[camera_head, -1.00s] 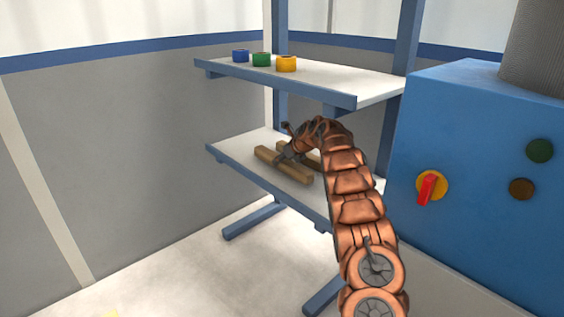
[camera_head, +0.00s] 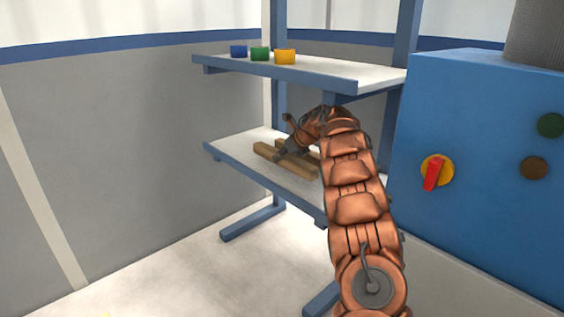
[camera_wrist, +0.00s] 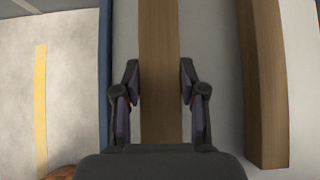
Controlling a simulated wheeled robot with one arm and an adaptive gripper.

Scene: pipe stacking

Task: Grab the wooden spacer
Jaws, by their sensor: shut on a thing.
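Two wooden spacers lie roughly parallel on the white lower shelf (camera_head: 232,147). My gripper (camera_head: 281,153) reaches down to the nearer wooden spacer (camera_head: 302,172), the one closer to the blue shelf edge. In the wrist view, my gripper (camera_wrist: 159,82) has one finger on each side of this spacer (camera_wrist: 158,35) and is shut on it. The gripper body hides the spacer's lower part there. The other wooden spacer (camera_wrist: 263,85) lies apart on the right in the wrist view. In the head view it is partly behind my gripper and arm.
The upper shelf (camera_head: 325,80) hangs over the lower one and carries a blue ring (camera_head: 239,52), a green ring (camera_head: 260,54) and a yellow ring (camera_head: 285,57). A blue cabinet (camera_head: 480,110) with a red and yellow switch (camera_head: 434,173) stands at the right. Floor at left is clear.

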